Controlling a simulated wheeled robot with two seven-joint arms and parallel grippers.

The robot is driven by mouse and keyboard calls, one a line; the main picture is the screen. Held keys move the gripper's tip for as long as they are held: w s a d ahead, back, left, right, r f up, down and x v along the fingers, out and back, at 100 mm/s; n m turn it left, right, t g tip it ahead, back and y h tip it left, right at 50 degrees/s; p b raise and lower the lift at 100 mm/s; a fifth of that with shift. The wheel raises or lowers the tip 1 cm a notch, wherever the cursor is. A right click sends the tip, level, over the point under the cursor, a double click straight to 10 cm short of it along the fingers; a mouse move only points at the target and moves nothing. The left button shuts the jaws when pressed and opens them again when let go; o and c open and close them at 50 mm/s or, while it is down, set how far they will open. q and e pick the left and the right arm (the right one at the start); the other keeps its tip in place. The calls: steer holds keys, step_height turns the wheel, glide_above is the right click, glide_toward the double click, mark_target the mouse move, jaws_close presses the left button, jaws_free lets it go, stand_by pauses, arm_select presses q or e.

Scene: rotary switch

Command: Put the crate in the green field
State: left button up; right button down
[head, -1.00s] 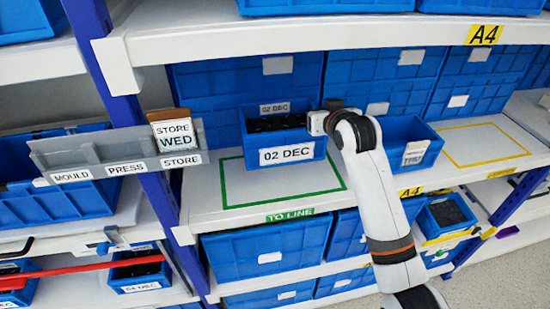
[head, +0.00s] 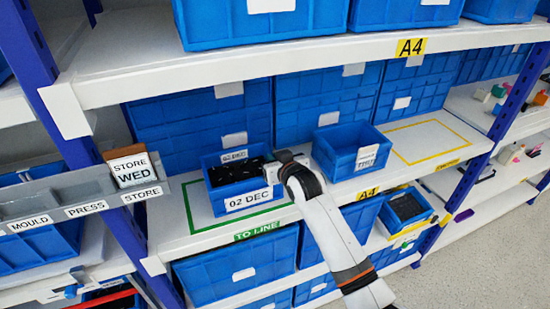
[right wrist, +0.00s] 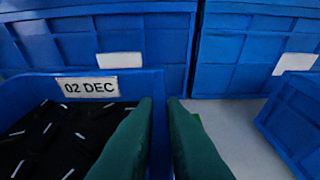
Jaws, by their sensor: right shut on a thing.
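The blue crate labelled 02 DEC (head: 213,204) holds dark parts and stands over the green-outlined field (head: 190,215) on the middle shelf. The green outline shows to its left and in front. I cannot tell whether its base touches the shelf. My right gripper (head: 284,166) is at the crate's right side. In the right wrist view the green fingers (right wrist: 160,125) are shut on the crate's side wall, with the crate (right wrist: 90,78) and its dark contents to the left. My left gripper is not in view.
A second blue crate (head: 335,165) stands right of my gripper, close to my arm. A yellow-outlined field (head: 425,140) beyond it is empty. Large blue bins (head: 190,125) line the back. The upper shelf edge (head: 250,72) lies above. A card rail (head: 90,205) sticks out at left.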

steer(key=c, duration=1.6)
jaws_free()
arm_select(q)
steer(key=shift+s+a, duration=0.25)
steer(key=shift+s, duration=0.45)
arm_select(e)
steer(key=shift+o, duration=0.5)
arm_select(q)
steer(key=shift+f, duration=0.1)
